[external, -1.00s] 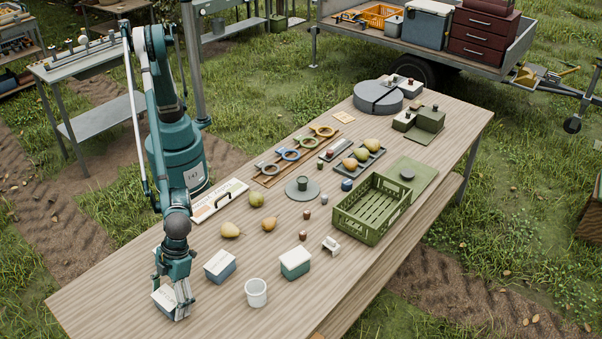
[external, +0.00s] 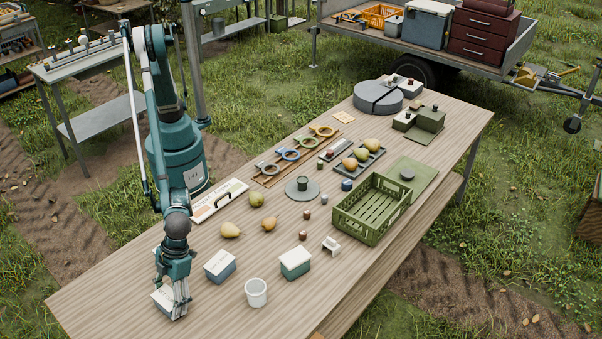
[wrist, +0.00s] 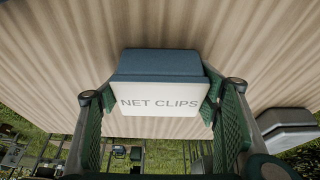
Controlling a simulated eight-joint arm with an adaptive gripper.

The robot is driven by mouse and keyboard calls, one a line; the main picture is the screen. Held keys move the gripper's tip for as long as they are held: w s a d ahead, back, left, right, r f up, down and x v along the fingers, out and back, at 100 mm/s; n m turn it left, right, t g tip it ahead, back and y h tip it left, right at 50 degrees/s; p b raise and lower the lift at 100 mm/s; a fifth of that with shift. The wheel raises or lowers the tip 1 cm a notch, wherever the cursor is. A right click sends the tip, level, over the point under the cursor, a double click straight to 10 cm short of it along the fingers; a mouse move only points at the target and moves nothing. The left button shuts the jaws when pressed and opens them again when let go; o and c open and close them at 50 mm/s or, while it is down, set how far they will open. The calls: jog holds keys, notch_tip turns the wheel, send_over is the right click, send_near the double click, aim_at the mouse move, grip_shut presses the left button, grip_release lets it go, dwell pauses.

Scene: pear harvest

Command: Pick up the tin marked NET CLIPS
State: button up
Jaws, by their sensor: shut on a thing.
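The tin marked NET CLIPS (wrist: 160,98) has a white lid with grey lettering and a blue-grey body. In the wrist view it sits between my two green finger pads, and the lettering is readable. In the external view the tin (external: 164,300) stands at the table's near left end, partly hidden by my fingers. My gripper (external: 178,300) points down over it and is shut on it. The tin appears to be at the table surface; I cannot tell whether it is lifted clear.
A similar white-lidded tin (external: 220,265) stands just right of my gripper. A green crate (external: 372,208) stands mid-table. The table's front left is bare.

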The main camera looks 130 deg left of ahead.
aim_at(167, 296)
jog(key=shift+r, duration=0.1)
notch_tip(167, 296, up, 10)
jog(key=shift+f+p, duration=0.1)
jog(key=shift+p, duration=0.75)
jog(key=shift+a, duration=0.1)
